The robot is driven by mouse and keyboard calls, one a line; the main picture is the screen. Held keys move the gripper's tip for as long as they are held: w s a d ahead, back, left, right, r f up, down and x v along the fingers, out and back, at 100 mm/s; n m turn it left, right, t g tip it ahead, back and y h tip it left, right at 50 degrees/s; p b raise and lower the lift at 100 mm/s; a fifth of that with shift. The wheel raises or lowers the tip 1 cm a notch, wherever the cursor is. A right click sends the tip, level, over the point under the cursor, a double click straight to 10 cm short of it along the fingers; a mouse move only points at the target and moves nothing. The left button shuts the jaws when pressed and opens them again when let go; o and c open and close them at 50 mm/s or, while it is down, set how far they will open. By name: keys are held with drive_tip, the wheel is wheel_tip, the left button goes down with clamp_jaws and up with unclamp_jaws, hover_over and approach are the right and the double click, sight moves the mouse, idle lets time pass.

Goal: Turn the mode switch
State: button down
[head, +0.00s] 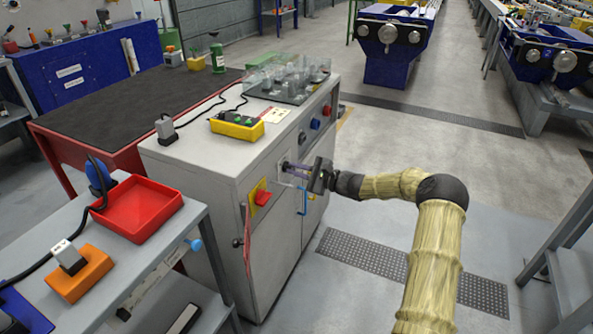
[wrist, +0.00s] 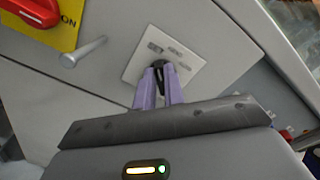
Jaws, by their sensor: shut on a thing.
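The mode switch is a small dark knob (wrist: 158,72) on a pale square plate (wrist: 186,52) with small printed labels, set in the grey cabinet front. In the wrist view the two purple fingers of my gripper (wrist: 158,88) are closed around the knob, one on each side. The fingers partly hide the knob, and its exact pointing direction is hard to tell. In the head view my gripper (head: 290,170) reaches the cabinet's front face from the right.
A red rotary handle on a yellow plate (wrist: 68,22) and a grey peg (wrist: 84,52) sit left of the switch. The grey cabinet (head: 215,165) carries a yellow bin (head: 237,125) and glassware. A blue door handle (head: 302,199) is just below my gripper. Open floor lies to the right.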

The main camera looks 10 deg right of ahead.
drive_tip(key=c, duration=1.5)
unclamp_jaws()
drive_tip(key=p+v, duration=0.2)
drive_tip(key=v, duration=1.5)
drive_tip(key=shift+s+d, duration=0.15)
